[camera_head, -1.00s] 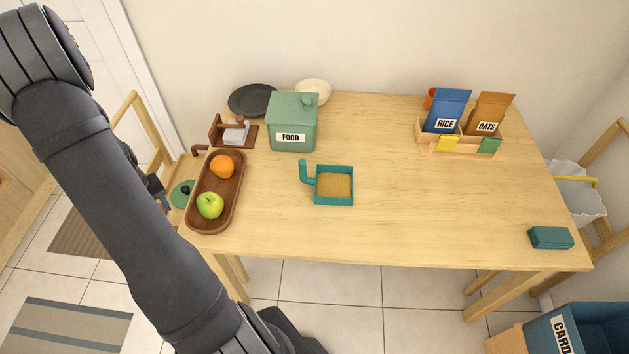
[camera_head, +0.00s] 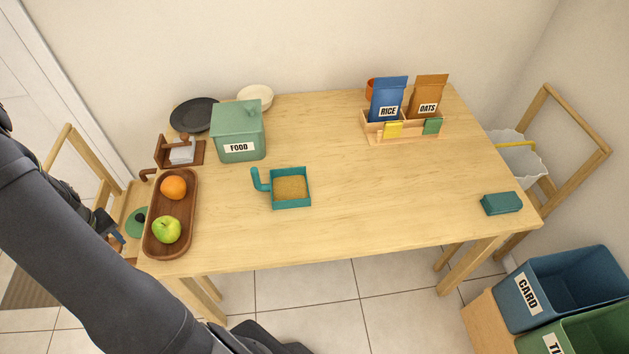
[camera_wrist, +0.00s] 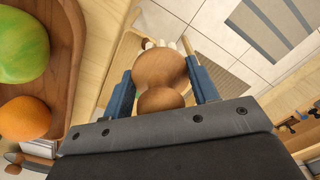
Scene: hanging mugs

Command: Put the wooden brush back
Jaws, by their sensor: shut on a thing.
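In the wrist view the wooden brush (camera_wrist: 160,76) has a rounded brown body with a knob, and pale bristle tips show at its far side. My gripper (camera_wrist: 162,88) is shut on it, with one blue finger on each side. In the head view my gripper (camera_head: 112,232) is partly hidden at the left, off the table's left edge and close to a chair. I cannot make out the brush there. The place where the brush belongs cannot be told from these frames.
A wooden tray (camera_head: 151,243) with an orange and a green apple lies at the table's left edge. A small wooden holder (camera_head: 166,152) and green FOOD box (camera_head: 238,130) stand behind. A teal sand-filled pan (camera_head: 291,203) is mid-table. The table's right half is mostly clear.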

